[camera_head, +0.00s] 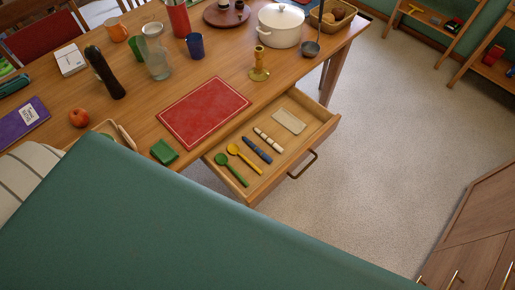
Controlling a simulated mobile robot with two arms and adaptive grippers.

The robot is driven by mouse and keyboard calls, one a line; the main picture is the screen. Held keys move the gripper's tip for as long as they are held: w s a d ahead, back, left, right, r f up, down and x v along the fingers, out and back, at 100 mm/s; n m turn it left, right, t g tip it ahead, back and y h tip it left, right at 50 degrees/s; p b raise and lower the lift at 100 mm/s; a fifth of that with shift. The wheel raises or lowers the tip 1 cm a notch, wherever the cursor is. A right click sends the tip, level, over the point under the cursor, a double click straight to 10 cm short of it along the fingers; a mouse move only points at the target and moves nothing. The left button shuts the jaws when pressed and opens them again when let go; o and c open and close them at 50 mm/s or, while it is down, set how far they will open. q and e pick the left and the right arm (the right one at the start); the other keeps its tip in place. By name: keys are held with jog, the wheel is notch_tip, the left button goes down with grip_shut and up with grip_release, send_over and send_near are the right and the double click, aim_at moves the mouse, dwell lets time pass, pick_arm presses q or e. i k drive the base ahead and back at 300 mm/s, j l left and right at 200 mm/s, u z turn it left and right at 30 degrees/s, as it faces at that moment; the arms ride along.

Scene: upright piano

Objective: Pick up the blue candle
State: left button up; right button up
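A slim dark blue stick (257,150), which looks like the blue candle, lies in the open drawer (327,131) of the wooden table. It lies between a yellow spoon (244,158) and a pale banded stick (267,139). A green spoon (231,170) lies at the drawer's near left, and a pale flat block (289,121) lies toward its right end. A brass candle holder (259,66) stands on the table above the drawer. Neither of my grippers is in view.
A large green surface (150,230) covers the lower left. Carpet right of the drawer is clear. A wooden cabinet (478,235) stands lower right.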

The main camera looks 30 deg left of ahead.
aim_at(264, 156)
jog(key=i+l+u, duration=0.2)
jog(key=l+u, duration=0.2)
jog(key=i+l+u, duration=0.1)
jog(key=l+u, duration=0.3)
jog(key=i+l+u, duration=0.1)
jog(key=l+u, duration=0.3)
